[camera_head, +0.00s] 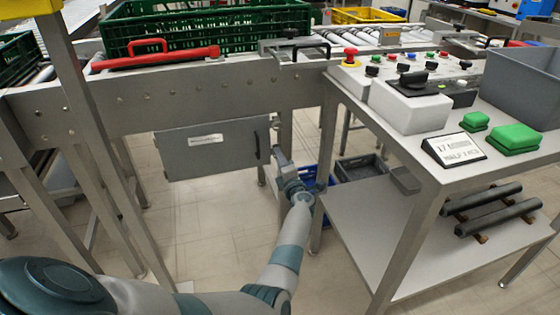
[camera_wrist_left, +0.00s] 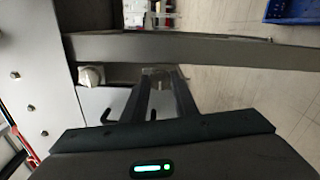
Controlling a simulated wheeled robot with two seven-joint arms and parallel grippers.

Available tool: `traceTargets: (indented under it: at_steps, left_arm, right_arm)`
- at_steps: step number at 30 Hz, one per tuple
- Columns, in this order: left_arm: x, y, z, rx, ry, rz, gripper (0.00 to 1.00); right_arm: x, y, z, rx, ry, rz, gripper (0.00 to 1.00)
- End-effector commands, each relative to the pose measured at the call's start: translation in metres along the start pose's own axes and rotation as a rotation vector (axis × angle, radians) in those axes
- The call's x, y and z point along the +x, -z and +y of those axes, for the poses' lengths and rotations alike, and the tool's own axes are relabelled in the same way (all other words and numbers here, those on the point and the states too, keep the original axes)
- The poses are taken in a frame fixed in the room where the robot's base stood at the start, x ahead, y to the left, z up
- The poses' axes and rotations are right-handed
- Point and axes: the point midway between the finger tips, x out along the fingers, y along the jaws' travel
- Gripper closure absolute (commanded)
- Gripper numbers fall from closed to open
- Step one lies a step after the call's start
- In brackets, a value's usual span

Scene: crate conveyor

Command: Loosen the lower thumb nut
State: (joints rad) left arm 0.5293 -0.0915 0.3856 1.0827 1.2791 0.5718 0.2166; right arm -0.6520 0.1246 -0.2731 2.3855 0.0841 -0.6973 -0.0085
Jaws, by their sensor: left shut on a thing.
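My left gripper (camera_head: 279,155) reaches up to the conveyor leg (camera_head: 286,130), just right of the grey cabinet under the conveyor. In the left wrist view the gripper (camera_wrist_left: 161,78) has its two dark fingers close together at the leg (camera_wrist_left: 220,52). They are shut on the lower thumb nut (camera_wrist_left: 163,72), of which only a little shows between the fingertips. A second pale thumb nut (camera_wrist_left: 91,76) sits on the same leg to the left in that view, apart from the fingers. In the head view the gripper hides the nuts. My right gripper is not in view.
The grey cabinet (camera_head: 212,148) hangs close left of my gripper. The control table (camera_head: 420,165) stands right, its near leg close to my forearm. A blue crate (camera_head: 312,180) and a dark crate (camera_head: 362,167) lie behind. A green crate (camera_head: 210,28) is on the conveyor.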

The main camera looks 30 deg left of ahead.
Motion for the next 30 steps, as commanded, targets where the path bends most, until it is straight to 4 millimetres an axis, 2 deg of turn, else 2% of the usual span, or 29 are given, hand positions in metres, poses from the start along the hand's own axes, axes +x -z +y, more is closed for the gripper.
traceTargets:
  at_steps: [12,13,15,30]
  left_arm:
    - [-0.0008,0.0015,-0.0026,-0.009,0.004,0.002,0.96]
    - [-0.0008,0.0015,-0.0026,-0.009,0.004,0.002,0.69]
    - [-0.0008,0.0014,-0.0024,-0.009,0.003,0.002,0.55]
    - [-0.0030,-0.0017,-0.0009,-0.010,0.001,0.000,0.55]
  right_arm:
    - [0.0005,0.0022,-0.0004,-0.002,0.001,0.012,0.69]
    - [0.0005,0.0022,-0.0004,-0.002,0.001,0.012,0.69]
    - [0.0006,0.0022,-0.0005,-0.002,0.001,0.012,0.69]
    - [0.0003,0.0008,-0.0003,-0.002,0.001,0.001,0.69]
